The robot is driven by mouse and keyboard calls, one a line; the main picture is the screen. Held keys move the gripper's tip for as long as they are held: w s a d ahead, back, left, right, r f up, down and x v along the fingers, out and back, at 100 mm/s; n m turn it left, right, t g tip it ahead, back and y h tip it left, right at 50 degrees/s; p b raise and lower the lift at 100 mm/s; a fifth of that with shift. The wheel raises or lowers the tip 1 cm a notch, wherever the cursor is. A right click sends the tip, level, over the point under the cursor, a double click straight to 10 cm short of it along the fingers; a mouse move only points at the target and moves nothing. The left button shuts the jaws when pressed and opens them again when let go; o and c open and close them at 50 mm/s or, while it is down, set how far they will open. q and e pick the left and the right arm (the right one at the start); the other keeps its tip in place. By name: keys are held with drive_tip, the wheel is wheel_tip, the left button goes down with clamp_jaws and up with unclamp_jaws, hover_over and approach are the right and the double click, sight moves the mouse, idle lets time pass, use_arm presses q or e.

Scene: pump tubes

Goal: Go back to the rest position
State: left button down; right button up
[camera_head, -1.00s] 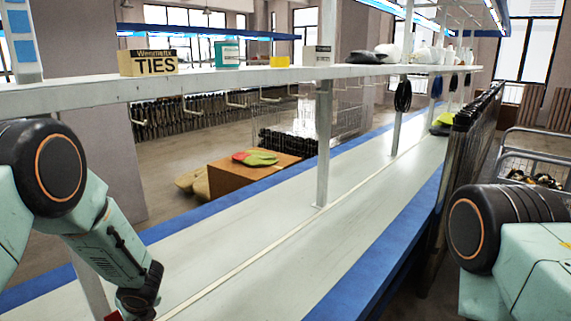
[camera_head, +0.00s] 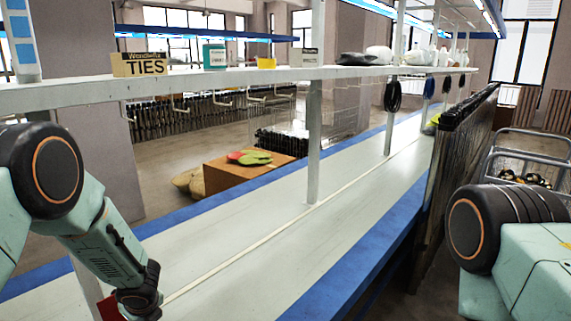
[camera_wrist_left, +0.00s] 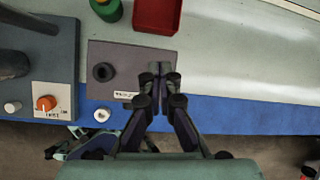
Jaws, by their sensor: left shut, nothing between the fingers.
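My left gripper (camera_wrist_left: 160,88) is shut and empty in the left wrist view. Its fingertips are over a grey plate (camera_wrist_left: 110,55) with a dark round fitting, near the blue edge of the bench.
A grey device (camera_wrist_left: 45,70) with an orange knob stands left of the plate. A red bin (camera_wrist_left: 157,15) and a green round object (camera_wrist_left: 108,10) are beyond it. The long bench (camera_head: 270,225) is mostly clear. A shelf (camera_head: 240,78) carries a TIES box (camera_head: 140,65).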

use_arm(q)
drive_tip(key=s+d+f+n+g+h+b, duration=0.1)
drive_tip(key=s+d+f+n+h+b, duration=0.15)
drive_tip(key=s+d+f+n, duration=0.5)
drive_tip(key=s+d+f+n+g+h+b, duration=0.15)
drive_tip(key=s+d+f+n+h, duration=0.25)
drive_tip(key=s+d+n, duration=0.5)
drive_tip(key=s+a+f+n+y+b, duration=0.1)
drive_tip(key=s+a+f+n+b, duration=0.1)
drive_tip(key=s, duration=0.5)
drive_tip(key=s+a+f+n+g+b, duration=0.1)
drive_tip(key=s+a+f+n+b, duration=0.1)
drive_tip(key=s, duration=0.5)
drive_tip(key=s+a+f+n+y+b, duration=0.1)
drive_tip(key=s+f+n+b, duration=0.3)
drive_tip(key=s, duration=0.4)
wheel_tip(320, 180, down, 2)
drive_tip(key=shift+a+f+g+y+b, duration=0.1)
drive_tip(key=shift+a+g+y+b, duration=0.3)
drive_tip(key=shift+b, duration=0.45)
use_arm(e)
wheel_tip(320, 180, down, 14)
drive_tip(key=shift+w, duration=0.3)
use_arm(q)
drive_tip(key=shift+s, duration=0.1)
use_arm(e)
drive_tip(key=shift+s+r, duration=0.1)
drive_tip(key=shift+r, duration=0.05)
drive_tip(key=shift+c, duration=0.3)
